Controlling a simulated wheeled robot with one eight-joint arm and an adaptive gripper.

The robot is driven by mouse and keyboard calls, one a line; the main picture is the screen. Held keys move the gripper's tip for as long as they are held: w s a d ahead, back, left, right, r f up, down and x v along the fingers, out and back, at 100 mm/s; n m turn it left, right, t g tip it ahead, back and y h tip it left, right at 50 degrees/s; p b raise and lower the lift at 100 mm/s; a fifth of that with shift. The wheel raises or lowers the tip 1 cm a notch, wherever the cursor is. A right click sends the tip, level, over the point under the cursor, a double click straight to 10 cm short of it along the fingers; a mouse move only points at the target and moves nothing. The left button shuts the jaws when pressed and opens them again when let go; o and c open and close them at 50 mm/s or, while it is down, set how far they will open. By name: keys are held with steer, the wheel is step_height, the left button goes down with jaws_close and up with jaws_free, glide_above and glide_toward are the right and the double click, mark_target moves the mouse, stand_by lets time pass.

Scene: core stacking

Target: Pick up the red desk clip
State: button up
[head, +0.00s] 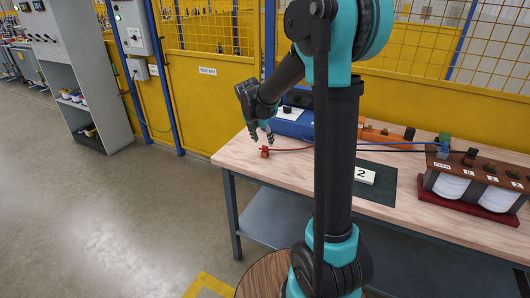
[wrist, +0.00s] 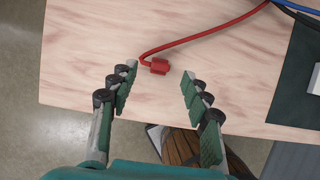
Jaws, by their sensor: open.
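The red desk clip (head: 264,152) sits on the wooden table top near its left end in the head view. A red cable runs from it to the right. In the wrist view the red clip (wrist: 158,66) lies just beyond and between my fingertips, nearer the left finger. My gripper (head: 261,137) is open and empty, with its fingers pointing down close to the clip. In the wrist view my gripper (wrist: 158,72) shows both fingers spread wide, with the clip apart from them.
The wooden table (head: 240,153) has free room around the clip. A blue case (head: 295,124) stands behind it. A dark green mat (head: 378,190) with a white block marked 2 (head: 364,175) lies to the right.

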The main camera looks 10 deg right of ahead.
mark_target(265, 146)
steer(key=shift+x, duration=2.8)
steer(key=shift+s+f, duration=0.1)
steer(key=shift+s, duration=0.1)
steer(key=shift+c, duration=0.3)
jaws_close()
